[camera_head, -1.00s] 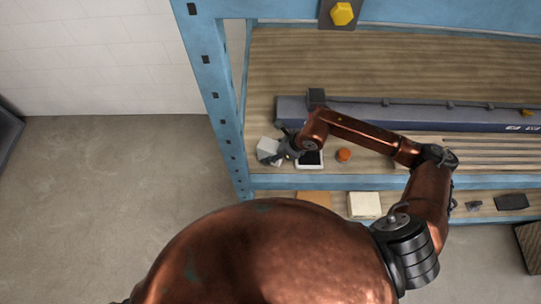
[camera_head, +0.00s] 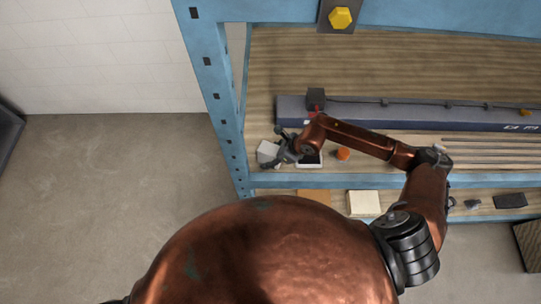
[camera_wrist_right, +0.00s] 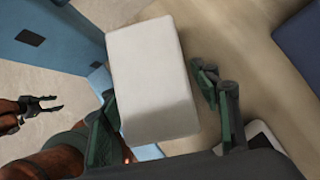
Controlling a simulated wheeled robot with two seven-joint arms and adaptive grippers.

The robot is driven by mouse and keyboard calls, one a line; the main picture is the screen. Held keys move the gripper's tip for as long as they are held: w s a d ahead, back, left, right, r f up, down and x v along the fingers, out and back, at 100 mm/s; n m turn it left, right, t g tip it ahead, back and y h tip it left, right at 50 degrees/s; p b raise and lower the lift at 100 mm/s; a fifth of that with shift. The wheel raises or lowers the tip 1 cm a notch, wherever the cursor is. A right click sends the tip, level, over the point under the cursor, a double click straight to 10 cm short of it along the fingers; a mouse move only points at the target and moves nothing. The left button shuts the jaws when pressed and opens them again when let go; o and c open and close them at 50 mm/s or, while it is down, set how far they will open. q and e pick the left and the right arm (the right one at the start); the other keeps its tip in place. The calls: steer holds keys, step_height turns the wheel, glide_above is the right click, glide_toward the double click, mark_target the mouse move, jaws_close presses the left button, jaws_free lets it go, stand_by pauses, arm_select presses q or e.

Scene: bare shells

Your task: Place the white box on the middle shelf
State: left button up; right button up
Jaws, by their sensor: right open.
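The white box (camera_head: 267,149) sits at the left end of the wooden shelf (camera_head: 330,62), beside the blue upright. My right gripper (camera_head: 284,147) is just to the right of it. In the right wrist view the white box (camera_wrist_right: 152,75) lies between the spread fingers of my right gripper (camera_wrist_right: 160,110). The left finger is close to the box, perhaps touching; a gap shows on the right. My left gripper (camera_wrist_right: 48,104) shows at the left edge of that view, its jaws apart and empty. It is not visible in the head view.
The blue upright (camera_head: 222,95) stands close left of the box. A white-rimmed dark object (camera_head: 310,160), an orange item (camera_head: 343,154) and a long dark box (camera_head: 420,115) share the shelf. A cream block (camera_head: 363,203) is on a lower shelf.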

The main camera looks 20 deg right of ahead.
steer(key=shift+r, duration=0.2)
steer(key=b+v, duration=0.2)
steer(key=v, duration=1)
steer(key=shift+b, duration=0.35)
steer(key=shift+a+f, duration=0.1)
